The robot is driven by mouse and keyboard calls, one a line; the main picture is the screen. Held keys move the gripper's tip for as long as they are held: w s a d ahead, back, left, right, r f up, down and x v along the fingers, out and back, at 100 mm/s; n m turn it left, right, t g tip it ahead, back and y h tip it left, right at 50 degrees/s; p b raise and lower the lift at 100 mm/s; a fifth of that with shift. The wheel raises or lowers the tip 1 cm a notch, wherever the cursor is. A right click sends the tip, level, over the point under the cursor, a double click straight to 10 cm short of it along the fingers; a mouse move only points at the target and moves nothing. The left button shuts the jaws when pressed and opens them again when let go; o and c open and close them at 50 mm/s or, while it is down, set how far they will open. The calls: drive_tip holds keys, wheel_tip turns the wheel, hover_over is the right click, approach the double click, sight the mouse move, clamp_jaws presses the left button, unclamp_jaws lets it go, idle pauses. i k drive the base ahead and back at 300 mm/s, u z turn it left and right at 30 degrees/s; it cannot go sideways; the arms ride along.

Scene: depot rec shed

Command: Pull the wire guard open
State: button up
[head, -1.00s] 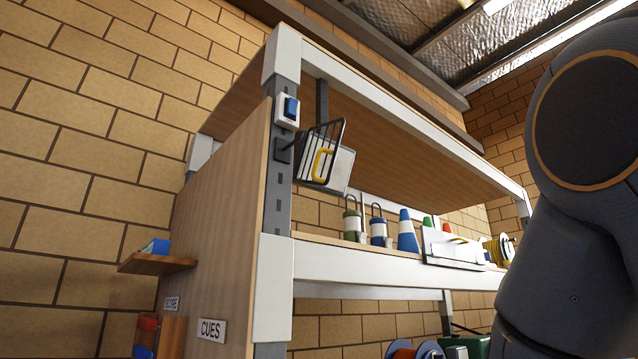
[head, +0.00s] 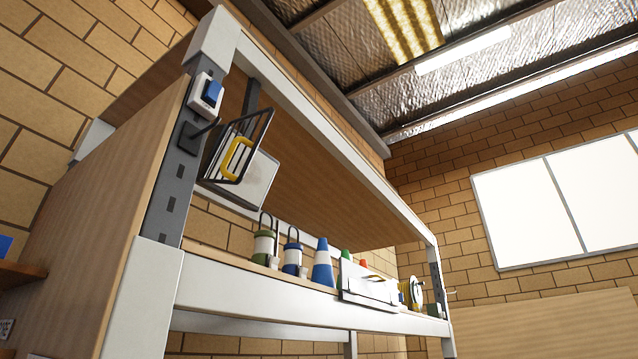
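The wire guard (head: 239,147) is a black wire frame with a yellow handle (head: 237,158). It hangs off the grey front post of the shelf unit, in the upper left of the head view. It sticks out to the right of the post at an angle, and a pale panel (head: 262,180) shows behind it. I cannot tell how far the guard stands open. A white box with a blue switch (head: 212,95) is on the post just above it. My gripper is not in this view.
The shelf unit has white beams (head: 300,306) and a wooden side panel (head: 105,215). A whiteboard (head: 520,215) hangs at the right.

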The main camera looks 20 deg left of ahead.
sight(233, 179)
drive_tip(key=z, duration=1.25)
drive_tip(key=k, duration=1.25)
drive_tip(key=u, duration=1.5)
